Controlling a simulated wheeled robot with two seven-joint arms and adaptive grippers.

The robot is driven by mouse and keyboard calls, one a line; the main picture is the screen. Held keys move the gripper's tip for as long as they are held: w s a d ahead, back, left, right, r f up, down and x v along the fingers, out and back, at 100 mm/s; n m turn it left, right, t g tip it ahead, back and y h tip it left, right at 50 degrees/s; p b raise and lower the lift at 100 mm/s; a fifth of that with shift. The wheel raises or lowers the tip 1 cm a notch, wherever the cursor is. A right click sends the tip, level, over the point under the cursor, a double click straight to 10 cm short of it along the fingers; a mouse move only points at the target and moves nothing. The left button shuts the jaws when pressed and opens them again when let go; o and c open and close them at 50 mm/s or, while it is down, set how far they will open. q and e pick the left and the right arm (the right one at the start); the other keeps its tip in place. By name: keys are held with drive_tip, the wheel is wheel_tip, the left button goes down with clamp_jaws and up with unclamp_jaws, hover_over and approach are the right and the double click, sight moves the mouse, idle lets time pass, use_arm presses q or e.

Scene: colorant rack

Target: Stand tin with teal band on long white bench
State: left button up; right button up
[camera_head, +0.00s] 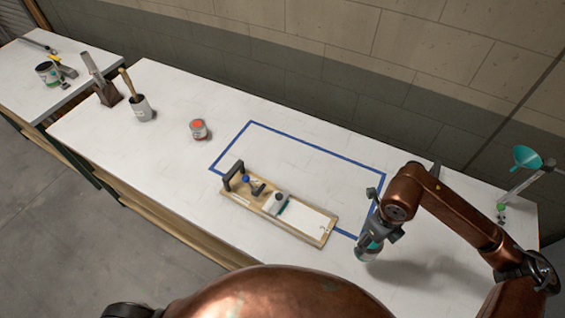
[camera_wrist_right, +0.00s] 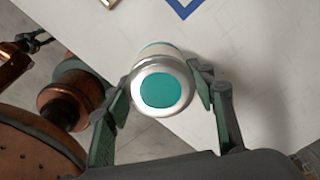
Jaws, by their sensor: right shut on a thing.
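The tin with teal band (camera_head: 367,252) is near the front right of the long white bench (camera_head: 330,150). My right gripper (camera_head: 371,238) is shut around the tin's sides from above. In the right wrist view the tin (camera_wrist_right: 162,88) shows its silver rim and teal lid disc between the two fingers of my right gripper (camera_wrist_right: 164,90), with a teal strip at its far side. A shadow lies on the bench beside the tin. I cannot tell if its base touches the bench.
A wooden board (camera_head: 315,224) with a dark handle lies left of the tin, overlapping a blue tape outline (camera_head: 315,146). A red-topped tin (camera_head: 198,130) and a brush pot (camera_head: 143,110) stand further left. A teal funnel (camera_head: 526,157) is at the far right.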

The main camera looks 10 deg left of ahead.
sight(369, 253)
drive_tip(key=m, duration=0.2)
drive_tip(key=shift+s+r+m, duration=0.15)
drive_tip(key=shift+s+m, duration=0.15)
drive_tip(key=m, duration=0.2)
drive_tip(key=s+m, duration=0.1)
drive_tip(key=m, duration=0.1)
drive_tip(key=shift+a+r+m, duration=0.15)
drive_tip(key=shift+m, duration=0.15)
drive_tip(key=shift+s+m+p, duration=0.1)
drive_tip(key=shift+m+p, duration=0.2)
drive_tip(key=shift+m, duration=0.9)
drive_tip(key=shift+s+a+r+m, duration=0.1)
drive_tip(key=shift+s+m, duration=0.05)
drive_tip(key=shift+m, duration=0.95)
drive_tip(key=m, duration=0.4)
drive_tip(key=shift+s+r, duration=0.15)
drive_tip(key=shift+s, duration=0.2)
use_arm(q)
drive_tip(key=shift+s+r+p, duration=0.4)
drive_tip(key=shift+s+r, duration=0.25)
drive_tip(key=shift+r, duration=0.1)
use_arm(e)
drive_tip(key=m, duration=0.5)
drive_tip(key=shift+s+r, duration=0.1)
drive_tip(key=shift+s, duration=0.2)
